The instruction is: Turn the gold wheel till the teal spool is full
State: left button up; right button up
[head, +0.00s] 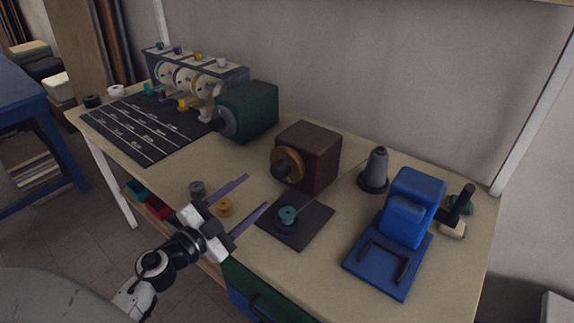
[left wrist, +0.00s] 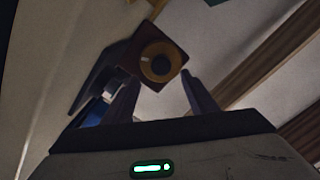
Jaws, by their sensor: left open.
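The gold wheel (head: 287,163) is on the left face of a dark red box (head: 318,150), with a dark knob at its centre. In the left wrist view the gold wheel (left wrist: 158,64) faces me beyond the fingers. The teal spool (head: 287,214) stands on a dark pad in front of the box; how full it is is too small to tell. A thin thread runs from near it up toward a grey cone (head: 375,168). My left gripper (head: 253,198) is open and empty, in front of the wheel and left of the spool, touching neither. My right gripper is not seen.
A green box (head: 247,110) stands left of the red box. A blue machine (head: 405,225) stands at the right. A grey spool (head: 197,189) and a yellow spool (head: 224,207) lie near my left gripper. A dark mat (head: 150,128) covers the left tabletop.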

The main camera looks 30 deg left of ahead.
aim_at(276, 174)
pick_arm(q)
jog(key=w, duration=0.3)
jog(key=shift+w+d+r+p, duration=0.1)
jog(key=shift+w+r+p, duration=0.1)
jog(key=shift+r+p, duration=0.15)
jog(key=w, duration=0.5)
jog(key=shift+w+d+f, duration=0.1)
jog(key=shift+d+f, duration=0.05)
jog(key=shift+d, duration=0.1)
jog(key=shift+w, duration=0.5)
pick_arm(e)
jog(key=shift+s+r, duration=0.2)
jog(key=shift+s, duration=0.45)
pick_arm(q)
jog(key=c, duration=1.1)
